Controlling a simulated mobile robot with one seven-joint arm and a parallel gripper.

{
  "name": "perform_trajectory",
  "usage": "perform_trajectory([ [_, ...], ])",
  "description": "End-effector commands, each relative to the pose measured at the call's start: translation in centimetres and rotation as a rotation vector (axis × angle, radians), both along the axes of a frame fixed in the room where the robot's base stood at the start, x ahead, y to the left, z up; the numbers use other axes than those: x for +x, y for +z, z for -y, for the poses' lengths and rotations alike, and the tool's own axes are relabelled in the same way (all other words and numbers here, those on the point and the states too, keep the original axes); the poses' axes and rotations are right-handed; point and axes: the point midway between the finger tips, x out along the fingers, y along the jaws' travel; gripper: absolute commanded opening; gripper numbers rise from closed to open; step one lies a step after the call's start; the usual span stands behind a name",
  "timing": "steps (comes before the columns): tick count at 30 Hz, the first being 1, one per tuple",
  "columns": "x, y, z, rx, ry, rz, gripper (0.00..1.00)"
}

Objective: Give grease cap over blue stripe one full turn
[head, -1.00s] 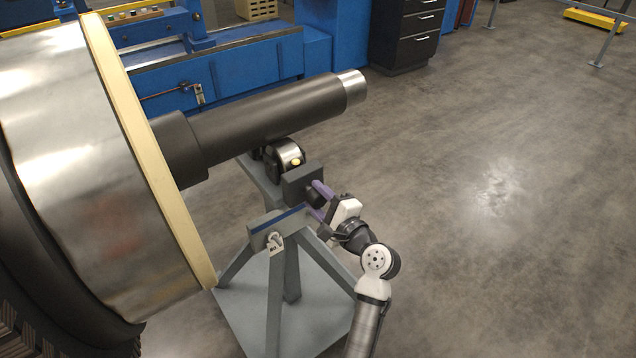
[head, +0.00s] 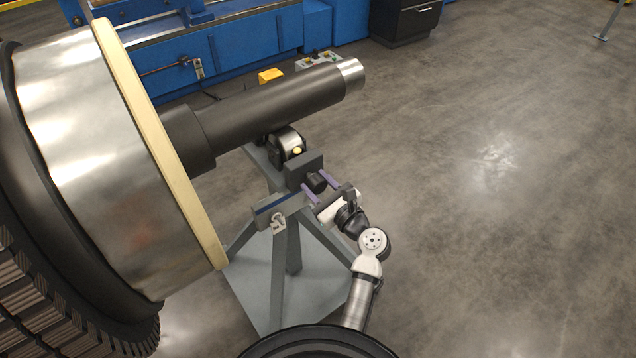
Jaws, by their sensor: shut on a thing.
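The grease cap (head: 317,183) is a short black cylinder on the side of a dark block (head: 303,168) on the grey rotor stand. A blue stripe (head: 271,207) runs along the stand's crossbeam, just below and left of the cap. My gripper (head: 313,180) has two purple fingers, one on each side of the cap, and is shut on it. The gripper's white palm is to the lower right of the cap. The fingers partly hide the cap's sides, and no mark on it shows how far it is turned.
The dark rotor shaft (head: 270,112) rests on a roller (head: 287,145) above the block. The large rotor body (head: 90,150) fills the left. A tag (head: 279,222) hangs from the crossbeam. Open floor lies to the right.

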Motion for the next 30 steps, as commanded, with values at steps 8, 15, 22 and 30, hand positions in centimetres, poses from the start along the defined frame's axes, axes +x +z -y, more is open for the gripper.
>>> perform_trajectory([
  [8, -0.02, -0.19, -0.08, 0.125, 0.001, -0.094, 0.18],
  [15, -0.02, -0.18, -0.08, 0.174, 0.001, -0.129, 0.18],
  [22, -0.02, -0.17, -0.07, 0.184, 0.001, -0.136, 0.18],
  [30, -0.01, -0.17, -0.07, 0.183, 0.001, -0.136, 0.43],
])
